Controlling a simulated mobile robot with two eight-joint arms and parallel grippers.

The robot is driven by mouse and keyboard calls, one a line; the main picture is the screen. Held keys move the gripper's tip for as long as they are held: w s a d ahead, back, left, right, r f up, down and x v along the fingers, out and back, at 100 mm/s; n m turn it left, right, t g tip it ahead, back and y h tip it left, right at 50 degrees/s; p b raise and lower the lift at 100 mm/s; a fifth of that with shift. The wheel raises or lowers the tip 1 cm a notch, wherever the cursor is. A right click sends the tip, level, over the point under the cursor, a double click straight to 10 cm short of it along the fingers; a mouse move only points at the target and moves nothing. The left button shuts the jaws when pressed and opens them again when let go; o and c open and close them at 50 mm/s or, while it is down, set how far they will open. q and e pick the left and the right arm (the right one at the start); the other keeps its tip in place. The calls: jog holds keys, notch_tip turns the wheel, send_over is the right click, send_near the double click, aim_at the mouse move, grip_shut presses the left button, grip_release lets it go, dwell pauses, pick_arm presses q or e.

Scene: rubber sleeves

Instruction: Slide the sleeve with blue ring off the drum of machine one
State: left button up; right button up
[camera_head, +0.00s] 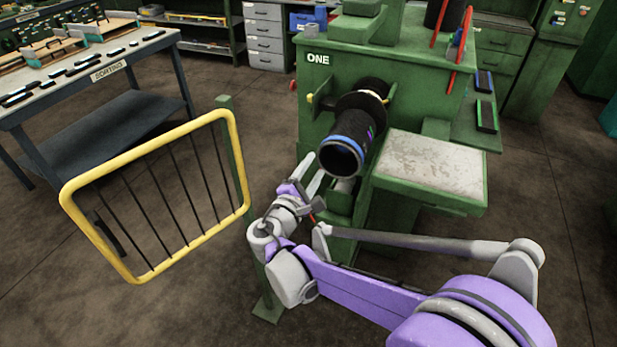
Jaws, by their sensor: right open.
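Machine one (320,88) is green and carries the label ONE. A black sleeve (355,128) with a blue ring sits around its drum and points toward me, the blue ring near its front end. The drum itself is mostly hidden inside the sleeve. My right gripper (305,178) is open, just below and to the left of the sleeve's front end, with no thing seen between its fingers. I cannot tell whether a finger touches the sleeve. My left gripper is not in view.
A yellow-framed gate (243,165) stands swung out at the left on a green post. A pale-topped green shelf (430,165) juts out right of the sleeve. A sorting table (110,70) stands at the back left. Bare floor lies between table and machine.

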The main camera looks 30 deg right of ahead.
aim_at(331, 139)
jog(key=shift+x, duration=6.25)
grip_shut()
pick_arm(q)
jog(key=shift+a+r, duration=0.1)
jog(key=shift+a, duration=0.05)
